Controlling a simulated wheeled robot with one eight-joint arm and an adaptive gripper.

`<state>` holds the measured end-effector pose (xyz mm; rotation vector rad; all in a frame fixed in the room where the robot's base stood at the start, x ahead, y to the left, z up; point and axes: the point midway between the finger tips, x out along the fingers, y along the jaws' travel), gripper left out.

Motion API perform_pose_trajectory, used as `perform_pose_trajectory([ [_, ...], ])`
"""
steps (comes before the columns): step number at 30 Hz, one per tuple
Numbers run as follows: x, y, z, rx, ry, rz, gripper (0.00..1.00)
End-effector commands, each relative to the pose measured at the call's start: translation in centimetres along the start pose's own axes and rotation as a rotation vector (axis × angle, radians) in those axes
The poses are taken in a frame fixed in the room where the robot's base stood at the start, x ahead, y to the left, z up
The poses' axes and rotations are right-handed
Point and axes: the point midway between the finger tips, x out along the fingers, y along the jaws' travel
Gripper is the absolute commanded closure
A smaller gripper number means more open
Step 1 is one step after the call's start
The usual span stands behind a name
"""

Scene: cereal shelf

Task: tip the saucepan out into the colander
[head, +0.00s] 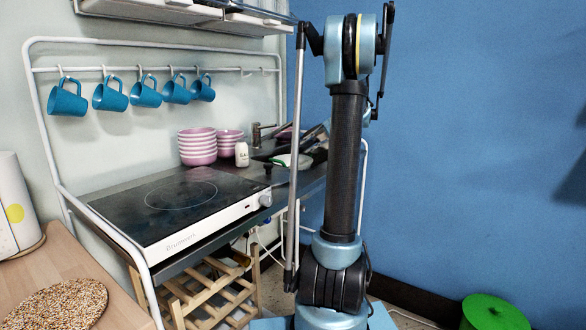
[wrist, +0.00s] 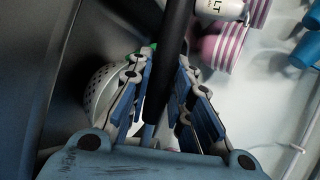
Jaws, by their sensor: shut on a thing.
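My gripper (wrist: 162,62) is shut on a long black handle, which I take to be the saucepan's handle (wrist: 170,55). The handle runs up out of the top of the wrist view, and the pan's bowl and contents cannot be made out. The pale, perforated colander (wrist: 97,92) shows to the left of the handle in the wrist view, partly hidden behind the left finger. In the head view my arm covers most of the sink end of the counter, so the grip and the pan are not clear there.
Pink striped bowls (head: 197,147) and a salt shaker (head: 242,154) stand on the counter behind the hob (head: 180,198). Blue mugs (head: 144,92) hang from a rail above. A wooden table holds a round speckled mat (head: 58,305). A green lidded bin (head: 492,312) stands at right.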

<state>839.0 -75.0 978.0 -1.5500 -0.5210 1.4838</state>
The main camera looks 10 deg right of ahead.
Motion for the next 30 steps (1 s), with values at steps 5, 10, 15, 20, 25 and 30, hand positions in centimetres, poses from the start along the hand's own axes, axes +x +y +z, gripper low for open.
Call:
perform_pose_trajectory([
  [5, 0.3, -0.1, 0.1, -0.006, 0.006, 0.023, 1.0],
  [10, 0.6, 0.0, 0.1, -0.01, 0.013, 0.044, 1.0],
  [15, 0.8, 0.1, 0.2, -0.015, 0.021, 0.065, 1.0],
  [20, 1.2, 0.1, 0.2, -0.019, 0.025, 0.085, 1.0],
  [25, 1.5, 0.2, 0.2, -0.022, 0.032, 0.101, 1.0],
  [30, 1.7, 0.3, 0.3, -0.025, 0.037, 0.12, 1.0],
])
